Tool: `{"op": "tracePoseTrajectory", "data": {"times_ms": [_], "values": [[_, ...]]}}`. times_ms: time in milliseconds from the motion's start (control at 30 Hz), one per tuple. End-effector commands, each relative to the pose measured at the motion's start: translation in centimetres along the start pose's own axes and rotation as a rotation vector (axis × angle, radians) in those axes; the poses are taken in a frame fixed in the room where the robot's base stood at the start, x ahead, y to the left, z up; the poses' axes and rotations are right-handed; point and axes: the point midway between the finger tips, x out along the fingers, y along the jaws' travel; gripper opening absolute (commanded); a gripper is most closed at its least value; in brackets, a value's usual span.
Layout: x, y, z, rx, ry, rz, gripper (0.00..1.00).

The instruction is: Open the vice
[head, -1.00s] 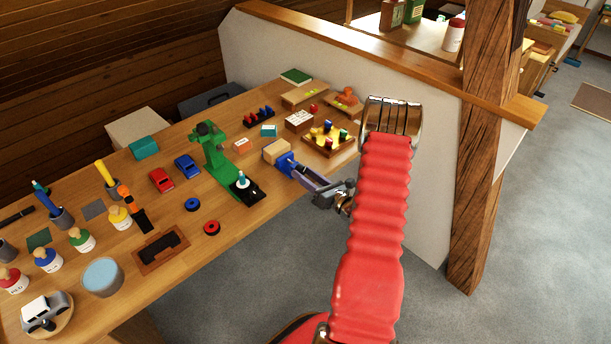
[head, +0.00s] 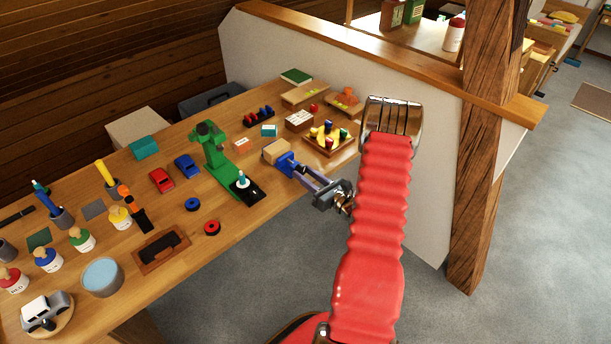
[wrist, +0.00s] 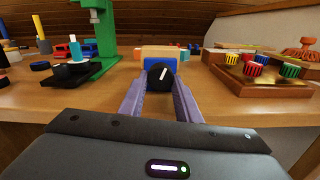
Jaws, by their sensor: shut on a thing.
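The vice (head: 284,160) is blue and sits at the bench's front edge, with a pale wooden block (head: 275,150) at its far side. In the wrist view the blue vice body (wrist: 151,61) shows behind a round black knob (wrist: 161,75) with a white mark, which points up and slightly right. My gripper (head: 296,167) reaches in from the front right. Its two fingers (wrist: 160,82) are shut on the black knob from either side. The wooden block (wrist: 163,52) shows above the knob. Any gap between the vice jaws is hidden.
A wooden tray with coloured pegs (head: 328,139) stands right of the vice. A green press (head: 214,155) stands to its left. Red and blue toy cars, pots and small boxes cover the bench (head: 195,245).

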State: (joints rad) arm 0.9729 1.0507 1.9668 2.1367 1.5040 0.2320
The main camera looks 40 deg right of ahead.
Motion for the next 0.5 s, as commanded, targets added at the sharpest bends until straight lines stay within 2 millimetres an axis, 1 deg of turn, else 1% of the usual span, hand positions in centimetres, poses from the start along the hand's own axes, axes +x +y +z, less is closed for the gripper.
{"op": "tracePoseTrajectory", "data": {"times_ms": [233,500], "values": [[-0.05,-0.18,-0.01,-0.151,0.000,-0.003,0.08],[-0.05,-0.18,-0.02,-0.182,0.001,-0.003,0.08]]}}
